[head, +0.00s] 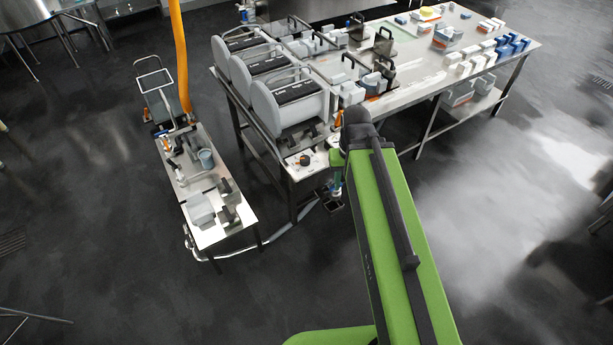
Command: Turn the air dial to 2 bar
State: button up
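A small dark round dial (304,160) with an orange mark sits on a pale panel at the near left corner of the long steel table. It looks like the air dial, but its scale and setting are too small to read. My green arm reaches up from the bottom of the head view to a dark grey joint just right of the dial. Small white and orange parts show beside this joint, and I cannot tell whether they belong to my arm. I cannot make out my gripper's fingers or whether they touch anything.
Three grey rounded press units (290,101) stand on the long table (412,93), left of several blocks and moulds. A low steel bench (212,236) with a blue-grey cup (206,159) stands at left, by a trolley (155,84) and an orange hose (180,55). Dark floor is open at right.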

aim_at(305, 160)
jog(key=z, duration=1.85)
jog(key=k, duration=0.1)
jog(key=u, duration=3.2)
jog(key=i, duration=0.95)
jog(key=u, duration=0.15)
